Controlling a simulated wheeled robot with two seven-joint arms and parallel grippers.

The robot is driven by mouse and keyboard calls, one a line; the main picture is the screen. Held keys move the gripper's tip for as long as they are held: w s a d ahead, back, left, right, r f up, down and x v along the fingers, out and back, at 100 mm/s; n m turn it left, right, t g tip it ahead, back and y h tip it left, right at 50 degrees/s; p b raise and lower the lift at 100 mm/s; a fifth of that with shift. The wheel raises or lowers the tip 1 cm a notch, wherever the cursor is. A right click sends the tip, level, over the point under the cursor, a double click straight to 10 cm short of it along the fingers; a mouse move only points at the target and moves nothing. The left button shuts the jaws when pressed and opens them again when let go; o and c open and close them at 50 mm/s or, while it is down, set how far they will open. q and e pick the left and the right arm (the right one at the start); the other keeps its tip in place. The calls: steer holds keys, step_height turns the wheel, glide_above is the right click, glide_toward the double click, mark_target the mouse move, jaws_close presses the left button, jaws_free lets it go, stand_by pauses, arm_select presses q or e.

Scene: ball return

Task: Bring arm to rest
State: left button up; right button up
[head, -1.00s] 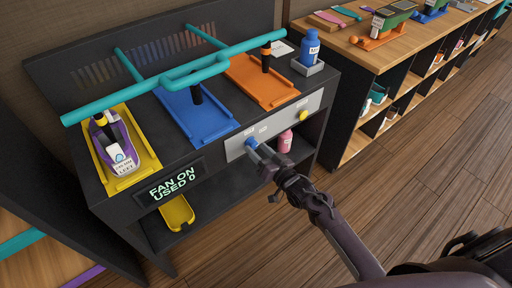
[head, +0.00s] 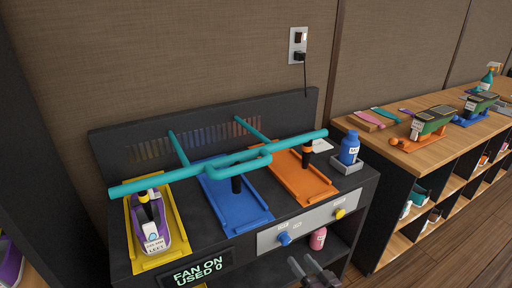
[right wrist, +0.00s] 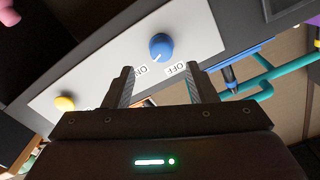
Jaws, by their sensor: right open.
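My right gripper (head: 312,268) is low in the head view, in front of the black bench (head: 270,222). It is open and empty. In the right wrist view its two fingers (right wrist: 160,88) stand apart, with the blue knob (right wrist: 162,46) beyond them, not between them. The blue knob (head: 285,239) sits on the pale control panel (head: 312,226), between OFF and ON labels. A yellow knob (head: 340,213) is at the panel's right end. The display (head: 198,271) reads FAN ON, USED 0. My left gripper is not in view.
A teal rail (head: 230,163) runs over yellow (head: 141,264), blue (head: 250,217) and orange (head: 316,186) trays.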

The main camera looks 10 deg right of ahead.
steer(key=s+f+g+h+p, duration=0.1)
steer(key=s+f+g, duration=0.2)
steer(key=s+f, duration=0.45)
steer(key=s+d+f+n+g+h+p, duration=0.1)
steer(key=s+f+g+h, duration=0.2)
steer(key=f, duration=0.7)
steer(key=s+f+g+p, duration=0.1)
steer(key=s+f+g, duration=0.1)
steer(key=s+f, duration=0.5)
steer(key=s+d+f+n+g+h, duration=0.1)
steer(key=s+f+g, duration=0.3)
steer(key=s, duration=0.8)
steer(key=s+d+f+n+g+h+p, duration=0.1)
steer(key=s+f+g, duration=0.3)
steer(key=s, duration=0.9)
step_height(320, 180, down, 4)
steer(key=shift+r+n, duration=0.15)
steer(key=shift+n, duration=0.15)
